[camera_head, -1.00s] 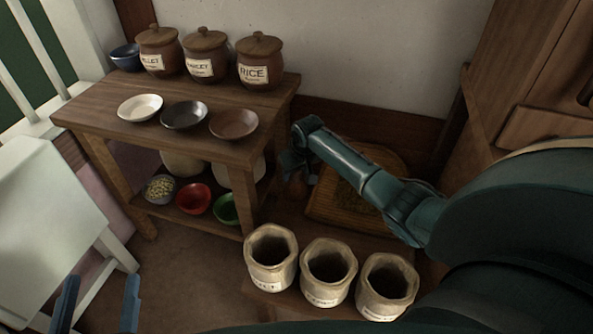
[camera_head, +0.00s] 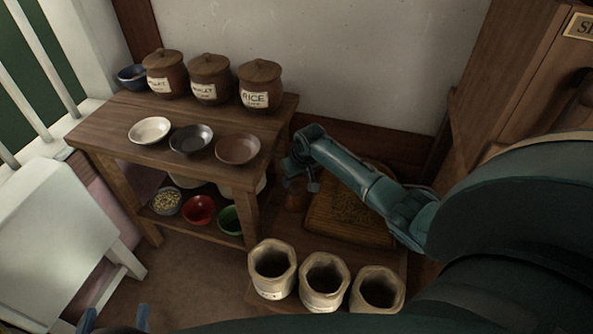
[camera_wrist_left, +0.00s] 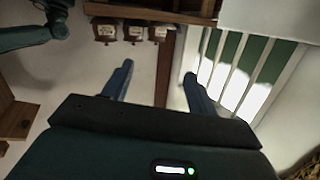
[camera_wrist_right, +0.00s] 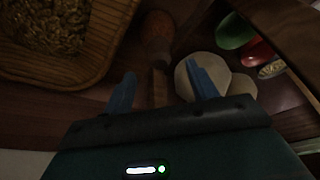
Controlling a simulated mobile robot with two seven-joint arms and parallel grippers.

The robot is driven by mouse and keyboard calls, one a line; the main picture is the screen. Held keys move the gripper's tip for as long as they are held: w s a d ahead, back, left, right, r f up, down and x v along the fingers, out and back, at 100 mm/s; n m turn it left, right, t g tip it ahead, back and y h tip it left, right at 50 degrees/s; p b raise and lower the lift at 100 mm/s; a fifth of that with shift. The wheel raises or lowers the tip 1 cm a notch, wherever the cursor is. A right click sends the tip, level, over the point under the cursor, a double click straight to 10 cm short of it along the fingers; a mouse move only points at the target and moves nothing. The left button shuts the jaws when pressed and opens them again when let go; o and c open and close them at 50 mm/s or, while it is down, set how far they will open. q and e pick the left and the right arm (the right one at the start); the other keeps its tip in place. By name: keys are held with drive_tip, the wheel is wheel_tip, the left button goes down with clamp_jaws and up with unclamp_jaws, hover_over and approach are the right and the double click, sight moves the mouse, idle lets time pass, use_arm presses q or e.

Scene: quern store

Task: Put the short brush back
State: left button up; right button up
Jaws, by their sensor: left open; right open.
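What looks like the short brush, with a brown rounded head (camera_wrist_right: 157,32) and a pale wooden handle (camera_wrist_right: 158,88), shows in the right wrist view. My right gripper (camera_wrist_right: 159,69) is open, with the handle visible between its fingers; I cannot tell how far below them it lies. In the head view my right gripper (camera_head: 313,185) is low beside the table's right leg, mostly hidden by its own wrist. A brown shape, probably the brush (camera_head: 295,192), is partly visible there. My left gripper (camera_head: 115,312) is open and empty at the bottom left; its fingers also show in the left wrist view (camera_wrist_left: 158,69).
A flat basket of grain (camera_head: 340,225) lies right of the right gripper. Open sacks (camera_head: 322,280) stand in front. The wooden table (camera_head: 110,118) holds lidded jars (camera_head: 260,85) and bowls (camera_head: 237,148); its lower shelf holds more bowls (camera_head: 199,210). A white chair (camera_head: 45,230) stands left.

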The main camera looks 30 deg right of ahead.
use_arm(q)
wheel_tip(320, 180, up, 6)
drive_tip(key=s+a+n+g+y+p, duration=0.1)
drive_tip(key=s+a+n+p, duration=0.1)
drive_tip(key=p, duration=0.5)
drive_tip(key=shift+a+f+n+g, duration=0.15)
drive_tip(key=shift+a+n+g, duration=0.15)
drive_tip(key=shift+n, duration=0.1)
drive_tip(key=shift+s, duration=0.1)
